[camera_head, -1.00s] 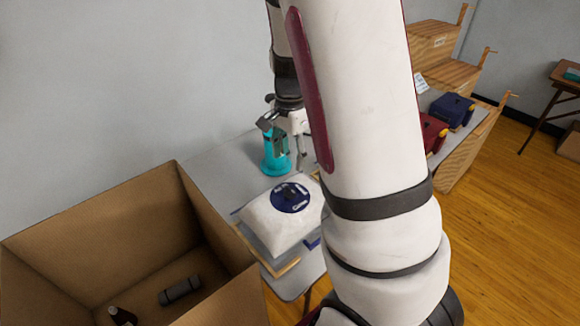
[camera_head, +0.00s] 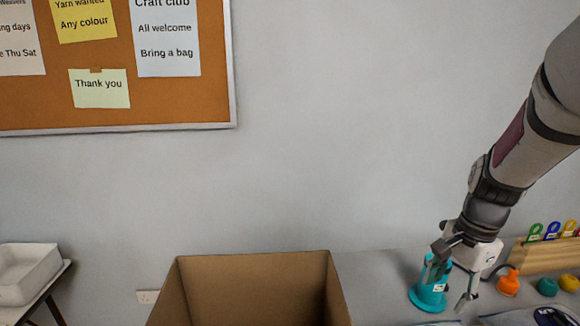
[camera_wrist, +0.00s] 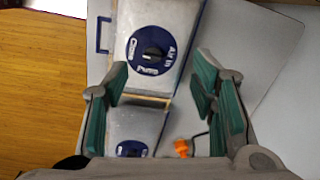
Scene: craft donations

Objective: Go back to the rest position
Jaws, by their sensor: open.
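My gripper (camera_head: 454,284) is at the right of the head view, pointing down above the grey table. Its green-padded fingers stand apart in the wrist view (camera_wrist: 165,95), with nothing held between them. In the head view a teal object (camera_head: 428,297) stands on the table just left of my gripper, partly overlapped by a finger. The wrist view shows a pale bag with a round blue valve (camera_wrist: 152,52) below my gripper. A second bag (camera_wrist: 134,130) lies beside it, partly hidden by my gripper.
An open cardboard box (camera_head: 252,268) stands left of the table. A wooden rack (camera_head: 545,258) and an orange object (camera_head: 509,283) are at the right. A white tray (camera_head: 28,270) stands at far left. A notice board (camera_head: 180,100) hangs on the wall.

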